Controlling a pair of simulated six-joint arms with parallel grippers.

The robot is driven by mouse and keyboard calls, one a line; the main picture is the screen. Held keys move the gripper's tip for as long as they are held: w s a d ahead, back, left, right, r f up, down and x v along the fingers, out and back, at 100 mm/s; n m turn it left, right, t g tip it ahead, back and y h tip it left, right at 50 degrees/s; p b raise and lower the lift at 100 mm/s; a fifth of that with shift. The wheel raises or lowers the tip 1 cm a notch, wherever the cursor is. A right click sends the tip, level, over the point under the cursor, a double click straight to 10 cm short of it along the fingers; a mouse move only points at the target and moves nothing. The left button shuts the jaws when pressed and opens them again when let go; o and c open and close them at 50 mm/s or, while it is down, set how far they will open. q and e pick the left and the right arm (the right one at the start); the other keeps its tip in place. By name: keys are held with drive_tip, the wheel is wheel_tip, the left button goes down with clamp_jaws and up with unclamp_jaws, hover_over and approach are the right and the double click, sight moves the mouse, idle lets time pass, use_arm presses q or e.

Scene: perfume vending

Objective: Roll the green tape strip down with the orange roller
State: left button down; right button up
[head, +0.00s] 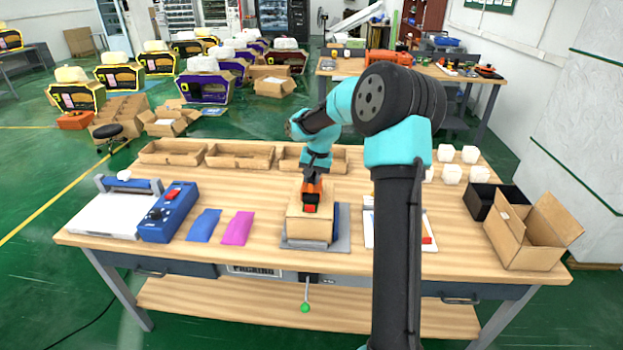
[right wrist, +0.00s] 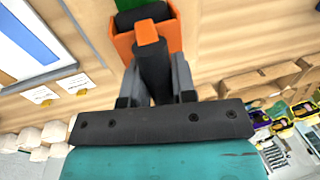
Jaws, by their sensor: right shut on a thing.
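My right gripper (head: 314,176) is shut on the black handle of the orange roller (head: 312,188). The roller is over the top of a closed cardboard box (head: 308,230) on the wooden table. In the right wrist view the gripper fingers (right wrist: 156,92) clasp the dark handle, and the roller's orange frame (right wrist: 172,38) and black drum lie beyond it. A bit of green tape strip (right wrist: 131,5) shows past the drum at the top edge. In the head view I cannot make out the strip. Whether the drum touches it is unclear. My left gripper is not in view.
The box stands on a grey plate (head: 343,240). Blue (head: 203,225) and pink (head: 237,229) packets lie to its left, beside a blue machine (head: 167,212). An open cardboard box (head: 533,232) and a black bin (head: 487,200) stand at right. Shallow trays (head: 238,156) line the back.

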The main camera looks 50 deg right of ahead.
drive_tip(key=shift+w+d, duration=0.1)
idle(0.4)
drive_tip(key=shift+w+d+r, duration=0.1)
drive_tip(key=shift+w+d, duration=0.2)
drive_tip(key=shift+d, duration=0.1)
drive_tip(key=shift+r, duration=0.15)
drive_tip(key=shift+r, duration=3.4)
